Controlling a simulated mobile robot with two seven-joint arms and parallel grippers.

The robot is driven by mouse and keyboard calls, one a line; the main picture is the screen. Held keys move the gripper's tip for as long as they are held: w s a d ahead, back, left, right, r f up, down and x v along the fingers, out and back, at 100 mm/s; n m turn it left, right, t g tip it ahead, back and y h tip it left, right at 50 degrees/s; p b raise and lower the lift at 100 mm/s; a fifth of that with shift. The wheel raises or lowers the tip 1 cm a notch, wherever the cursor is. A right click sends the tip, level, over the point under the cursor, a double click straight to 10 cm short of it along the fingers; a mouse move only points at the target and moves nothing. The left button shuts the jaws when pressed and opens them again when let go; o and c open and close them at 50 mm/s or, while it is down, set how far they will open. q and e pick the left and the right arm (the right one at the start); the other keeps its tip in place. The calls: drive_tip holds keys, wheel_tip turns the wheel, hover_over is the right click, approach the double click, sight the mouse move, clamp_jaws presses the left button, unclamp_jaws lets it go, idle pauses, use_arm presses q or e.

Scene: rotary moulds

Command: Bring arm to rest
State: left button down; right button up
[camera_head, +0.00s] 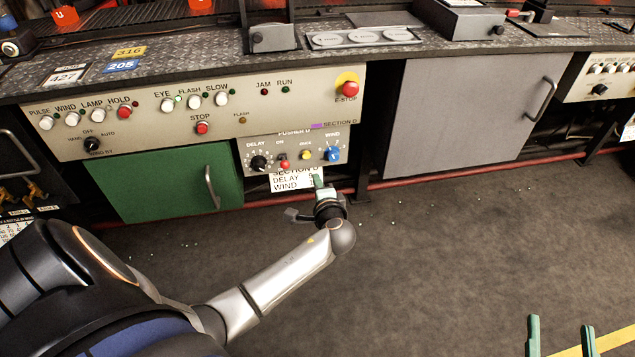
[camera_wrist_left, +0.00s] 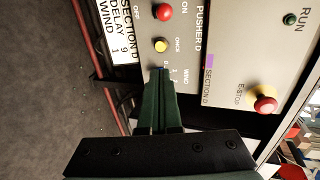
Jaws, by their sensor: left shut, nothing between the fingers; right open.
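My left gripper (camera_head: 319,182) is shut and empty. It points at the Pusher D panel (camera_head: 290,145), just below the blue WIND knob (camera_head: 333,154) in the head view, and I see a small gap between them. In the left wrist view its green fingers (camera_wrist_left: 160,78) lie together and cover most of the WIND knob; whether they touch it cannot be told there. My left arm reaches out from the lower left. My right gripper (camera_head: 560,340) shows only as two green fingers, apart and empty, at the lower right edge, over the floor.
The panel also has a black DELAY knob (camera_head: 258,163), a red button (camera_head: 285,165) and a yellow button (camera_head: 306,155). A red E-stop (camera_head: 349,88) sits above. A green door (camera_head: 165,182) and a grey door (camera_head: 465,110) flank it.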

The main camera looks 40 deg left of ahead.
use_arm(q)
drive_tip(key=shift+f, duration=0.1)
drive_tip(key=s+d+r+t+h, duration=0.1)
drive_tip(key=s+d+t+h, duration=0.15)
drive_tip(key=d+h, duration=0.4)
drive_tip(key=s+d+r+t+h, duration=0.15)
drive_tip(key=s+d+h, duration=0.25)
drive_tip(key=d, duration=0.5)
drive_tip(key=s+d+r+n+t+h+p, duration=0.1)
drive_tip(key=s+d+r+n+t+h, duration=0.1)
drive_tip(key=s+d+r+h, duration=0.3)
drive_tip(key=s+d+r+n+t+h+p, duration=0.1)
drive_tip(key=s+d+r+t, duration=0.15)
drive_tip(key=r, duration=0.55)
drive_tip(key=s+a+f+n+g+y+p, duration=0.3)
drive_tip(key=s+f+g+p, duration=0.3)
drive_tip(key=p, duration=1.5)
drive_tip(key=shift+s+f+g, duration=0.15)
drive_tip(key=shift+s+g, duration=1.3)
drive_tip(key=shift+s, duration=0.25)
use_arm(e)
drive_tip(key=s+d+f+m+g+h, duration=0.2)
drive_tip(key=s+f+g, duration=0.3)
drive_tip(key=s+g, duration=0.4)
drive_tip(key=shift+s+d+m+h, duration=0.15)
drive_tip(key=shift+d+m+h, duration=0.05)
drive_tip(key=shift+m+h, duration=0.5)
